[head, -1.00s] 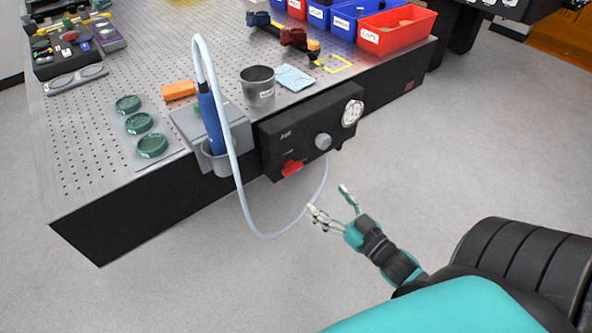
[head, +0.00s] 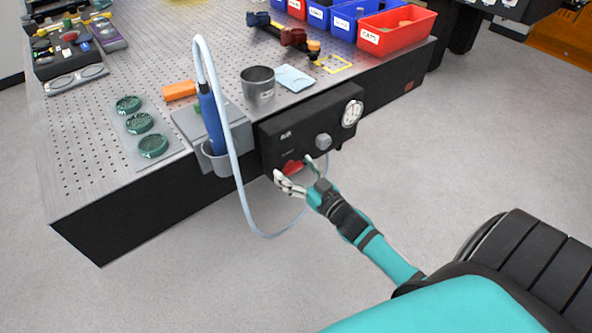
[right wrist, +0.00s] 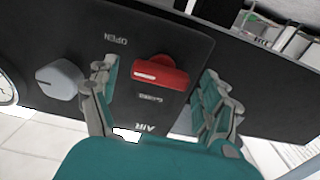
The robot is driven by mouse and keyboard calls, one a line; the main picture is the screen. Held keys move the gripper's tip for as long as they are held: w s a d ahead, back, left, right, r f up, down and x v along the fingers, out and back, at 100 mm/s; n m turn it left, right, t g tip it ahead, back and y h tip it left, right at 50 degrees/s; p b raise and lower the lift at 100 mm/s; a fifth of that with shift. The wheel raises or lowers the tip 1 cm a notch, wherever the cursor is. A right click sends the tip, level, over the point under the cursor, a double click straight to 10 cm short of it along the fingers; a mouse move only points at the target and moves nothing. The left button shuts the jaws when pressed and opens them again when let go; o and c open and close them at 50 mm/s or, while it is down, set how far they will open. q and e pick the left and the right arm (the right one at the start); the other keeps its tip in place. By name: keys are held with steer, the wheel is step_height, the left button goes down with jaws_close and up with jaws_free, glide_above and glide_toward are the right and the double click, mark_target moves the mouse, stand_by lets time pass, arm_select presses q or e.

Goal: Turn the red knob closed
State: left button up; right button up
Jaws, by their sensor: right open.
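The red knob (head: 291,168) sits low on the front of a black panel box (head: 320,125) fixed to the table's side. In the right wrist view the red knob (right wrist: 160,72) is a bar lying roughly crosswise, with the printed words OPEN and CLOSED near it. My right gripper (head: 291,174) is open at the knob. In the wrist view its fingers (right wrist: 160,88) stand on either side of the knob, with gaps between them and it. My left gripper is in neither view.
A grey knob (head: 323,141) and a white gauge (head: 352,113) are on the same panel. A pale hose (head: 238,185) loops below from a blue wand (head: 211,118) in a grey holder. A metal cup (head: 258,88) stands above. The floor in front is free.

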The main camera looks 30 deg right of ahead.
steer(key=c, duration=1.2)
steer(key=shift+n, duration=0.4)
steer(key=n+p, duration=0.1)
steer(key=n, duration=0.2)
steer(key=shift+n, duration=0.3)
steer(key=n, duration=0.4)
steer(key=shift+a+f+n, duration=0.1)
steer(key=shift+a+n, duration=0.05)
steer(key=shift+n, duration=0.15)
steer(key=n, duration=0.4)
steer(key=shift+f+n, duration=0.1)
steer(key=shift+n, duration=0.2)
steer(key=shift+n+b, duration=0.55)
steer(key=shift+n, duration=1.65)
steer(key=o, duration=1.2)
